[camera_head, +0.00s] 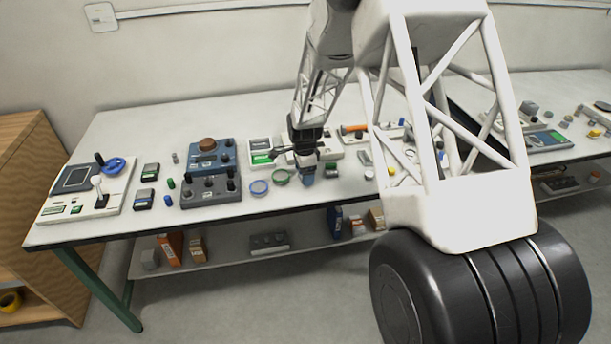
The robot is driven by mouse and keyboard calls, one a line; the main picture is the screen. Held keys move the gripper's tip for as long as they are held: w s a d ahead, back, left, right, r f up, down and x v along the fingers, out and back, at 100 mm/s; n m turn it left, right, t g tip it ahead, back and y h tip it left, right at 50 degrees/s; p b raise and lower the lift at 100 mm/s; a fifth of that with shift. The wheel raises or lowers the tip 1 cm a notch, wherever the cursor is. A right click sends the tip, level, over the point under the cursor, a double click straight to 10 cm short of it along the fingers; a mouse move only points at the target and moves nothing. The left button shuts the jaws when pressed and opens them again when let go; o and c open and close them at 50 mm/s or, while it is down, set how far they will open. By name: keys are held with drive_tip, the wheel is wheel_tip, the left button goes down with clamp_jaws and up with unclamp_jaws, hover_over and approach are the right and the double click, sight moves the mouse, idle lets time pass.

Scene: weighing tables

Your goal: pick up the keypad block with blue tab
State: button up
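A small dark keypad block with a blue tab (144,199) lies on the left part of the white table, just right of the joystick panel. A similar block with a green tab (150,171) lies just behind it. My gripper (307,172) is low over the middle of the table, well to the right of both blocks. A small blue thing (308,181) shows right below the gripper; I cannot tell whether it is held or stands on the table. The fingertips are too small and dark to tell open from shut.
The joystick panel (88,190) stands at the left end. Two knob boxes, blue (210,155) and grey (211,190), stand between the blocks and my gripper. Blue (259,187) and green (281,177) rings lie left of the gripper. My arm hides part of the right side.

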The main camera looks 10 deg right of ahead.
drive_tip(key=c, duration=1)
drive_tip(key=shift+r, duration=0.15)
drive_tip(key=shift+r, duration=0.5)
drive_tip(key=shift+s+r, duration=0.2)
drive_tip(key=shift+r, duration=0.4)
drive_tip(key=shift+s+r, duration=0.2)
drive_tip(key=shift+r, duration=0.4)
drive_tip(key=s, duration=0.5)
drive_tip(key=s+r, duration=0.1)
drive_tip(key=s, duration=0.9)
drive_tip(key=shift+s+r, duration=0.1)
drive_tip(key=shift+r, duration=0.05)
